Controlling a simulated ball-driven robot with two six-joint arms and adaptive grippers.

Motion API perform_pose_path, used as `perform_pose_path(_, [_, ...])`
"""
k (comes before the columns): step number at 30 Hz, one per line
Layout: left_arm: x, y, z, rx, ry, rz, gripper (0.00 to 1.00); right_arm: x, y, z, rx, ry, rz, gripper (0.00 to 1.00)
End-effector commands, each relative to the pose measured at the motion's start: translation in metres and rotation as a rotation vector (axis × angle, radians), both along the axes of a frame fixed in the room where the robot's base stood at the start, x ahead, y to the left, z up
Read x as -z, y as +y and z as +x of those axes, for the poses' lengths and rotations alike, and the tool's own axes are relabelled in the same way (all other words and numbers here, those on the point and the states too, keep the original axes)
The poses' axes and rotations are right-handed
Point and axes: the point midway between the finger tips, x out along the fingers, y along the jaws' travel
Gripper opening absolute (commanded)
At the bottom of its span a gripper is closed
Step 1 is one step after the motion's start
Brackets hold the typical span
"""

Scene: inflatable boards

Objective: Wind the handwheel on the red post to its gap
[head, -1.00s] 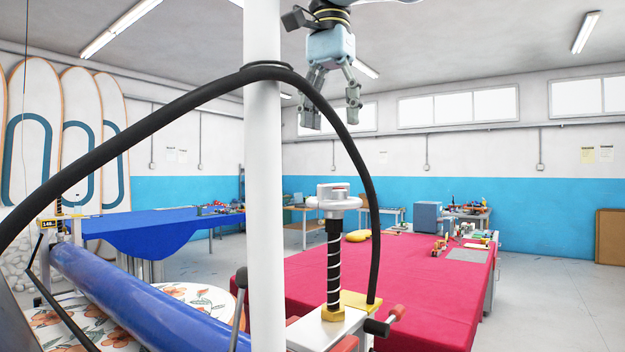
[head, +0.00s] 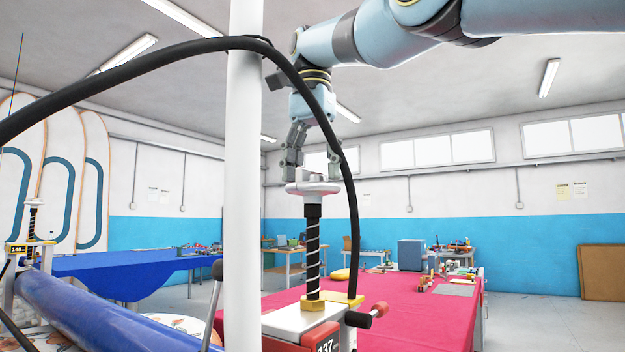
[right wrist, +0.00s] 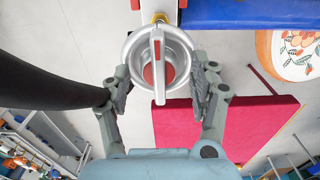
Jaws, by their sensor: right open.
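The pale handwheel (head: 306,189) sits on top of a black threaded screw (head: 312,255) that rises from the red post (head: 290,344), whose label reads 137. In the right wrist view the wheel (right wrist: 132,52) is a grey ring with a red centre and a pale bar (right wrist: 158,68) across it. My right gripper (head: 312,166) points down just above the wheel. It is open, with one finger on each side of the bar. My left gripper is not in view.
A black hose (head: 200,48) arches in front of my right gripper, beside a white pole (head: 243,180). A blue roll (head: 80,310) and a second screw post (head: 32,215) labelled 148 are at left. A red-covered table (head: 420,310) stands behind.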

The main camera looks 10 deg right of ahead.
Motion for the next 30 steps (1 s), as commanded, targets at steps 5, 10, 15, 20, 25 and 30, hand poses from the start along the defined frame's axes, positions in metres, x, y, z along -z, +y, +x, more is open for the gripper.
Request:
perform_pose_path(5, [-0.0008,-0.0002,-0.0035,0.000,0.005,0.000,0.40,-0.0015,0.0000,0.0000,0.000,0.000,0.000,0.62])
perform_pose_path(10, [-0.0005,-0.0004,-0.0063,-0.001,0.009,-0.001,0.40,-0.0013,-0.0001,-0.0001,0.000,0.000,0.000,0.39])
perform_pose_path(15, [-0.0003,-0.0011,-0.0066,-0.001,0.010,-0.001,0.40,-0.0011,0.0000,0.0000,0.000,0.000,0.000,0.17])
perform_pose_path(20, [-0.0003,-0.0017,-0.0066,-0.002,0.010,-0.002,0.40,-0.0008,0.0001,0.0001,-0.001,0.000,0.000,0.06])
perform_pose_path(25, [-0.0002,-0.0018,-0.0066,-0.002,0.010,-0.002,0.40,-0.0006,0.0001,0.0000,-0.022,0.000,0.000,0.06])
perform_pose_path(30, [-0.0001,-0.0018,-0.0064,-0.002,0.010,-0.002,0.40,-0.0003,0.0003,0.0000,-0.089,0.001,0.000,0.06])
